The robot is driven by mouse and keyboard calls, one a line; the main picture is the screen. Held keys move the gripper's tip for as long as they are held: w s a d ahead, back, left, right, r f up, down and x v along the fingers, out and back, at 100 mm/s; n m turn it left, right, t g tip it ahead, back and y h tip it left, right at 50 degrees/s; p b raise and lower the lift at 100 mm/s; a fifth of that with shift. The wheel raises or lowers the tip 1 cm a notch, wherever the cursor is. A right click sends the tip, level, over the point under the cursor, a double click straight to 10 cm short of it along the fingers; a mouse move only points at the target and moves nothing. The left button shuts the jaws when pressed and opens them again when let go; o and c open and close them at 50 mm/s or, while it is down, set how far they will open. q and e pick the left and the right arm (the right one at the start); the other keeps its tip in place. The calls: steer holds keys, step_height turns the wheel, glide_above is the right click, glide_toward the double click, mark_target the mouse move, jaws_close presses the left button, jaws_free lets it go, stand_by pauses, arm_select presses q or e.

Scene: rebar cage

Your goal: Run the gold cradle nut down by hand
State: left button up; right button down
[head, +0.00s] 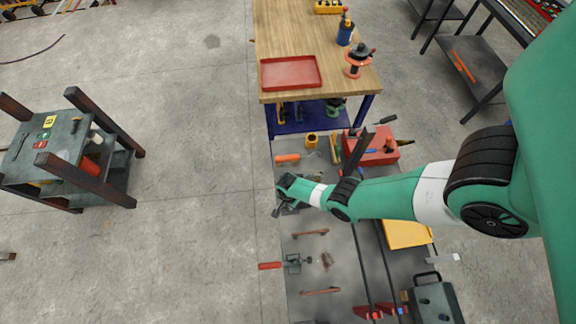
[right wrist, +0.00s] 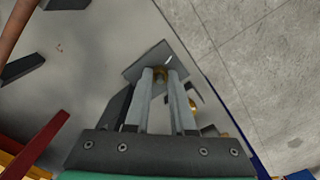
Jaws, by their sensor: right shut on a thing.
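My right gripper (head: 281,199) reaches in from the right over the left edge of the grey table. In the right wrist view its two fingers (right wrist: 161,82) are close together, shut on the small gold nut (right wrist: 161,71) at their tips. A grey plate (right wrist: 143,66) lies just beyond the fingertips. The fingers hide part of the nut and what is under it. A second small gold piece (right wrist: 193,105) shows to the right of the fingers. In the head view the nut is too small and covered to make out. My left gripper is not in view.
The grey table (head: 309,248) holds a red-handled clamp (head: 270,265), brown bars (head: 310,233), an orange-handled tool (head: 288,158) and a red box (head: 372,157). A wooden bench (head: 281,35) with a red tray (head: 290,72) stands behind.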

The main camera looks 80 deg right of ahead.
steer(key=shift+f, duration=0.1)
steer(key=c, duration=0.8)
jaws_free()
steer(key=shift+o, duration=0.2)
step_height(320, 180, up, 12)
steer(key=p, duration=1.1)
steer(key=shift+p, duration=0.35)
steer(key=shift+a+f, duration=0.1)
steer(key=shift+f, duration=0.05)
